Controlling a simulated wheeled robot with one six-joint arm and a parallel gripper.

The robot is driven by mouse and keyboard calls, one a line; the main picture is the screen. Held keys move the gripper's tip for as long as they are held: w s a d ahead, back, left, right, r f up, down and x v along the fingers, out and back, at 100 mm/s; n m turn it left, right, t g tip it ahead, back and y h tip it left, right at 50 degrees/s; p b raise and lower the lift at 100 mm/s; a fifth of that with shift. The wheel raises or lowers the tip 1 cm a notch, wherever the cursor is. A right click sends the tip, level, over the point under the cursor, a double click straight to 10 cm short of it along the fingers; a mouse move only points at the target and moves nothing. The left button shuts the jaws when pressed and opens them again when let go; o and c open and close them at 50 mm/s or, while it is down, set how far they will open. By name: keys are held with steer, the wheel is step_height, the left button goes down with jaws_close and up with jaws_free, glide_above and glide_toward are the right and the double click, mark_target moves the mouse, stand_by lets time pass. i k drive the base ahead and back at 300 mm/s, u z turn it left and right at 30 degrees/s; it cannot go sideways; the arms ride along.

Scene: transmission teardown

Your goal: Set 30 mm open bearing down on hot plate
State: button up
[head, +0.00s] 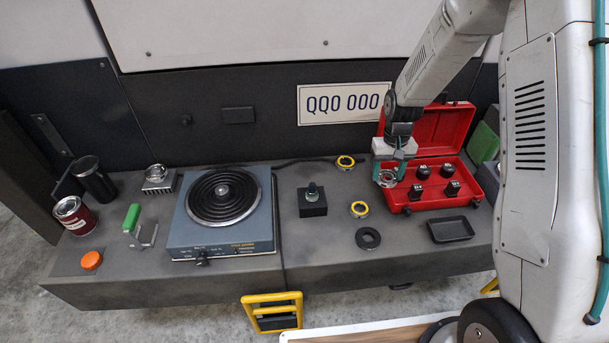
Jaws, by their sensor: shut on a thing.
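A silver open bearing (387,181) is held at the tips of my gripper (391,172). The gripper is shut on it, with teal fingers pointing down, at the left front edge of the red case. Whether the bearing touches anything below cannot be told from this view. The hot plate (184,239) stands left of the bench's middle, well to the left of my gripper. It has a blue-grey body and a black ringed heating top, which is bare. A knob shows on its front.
An open red case (465,203) holds several black pieces. A black tray (450,229) lies at right. Cans and a green-handled tool (132,217) stand left.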

mark_target(223, 189)
steer(key=z, duration=3)
steer(key=k, duration=2.35)
steer(key=u, duration=2.25)
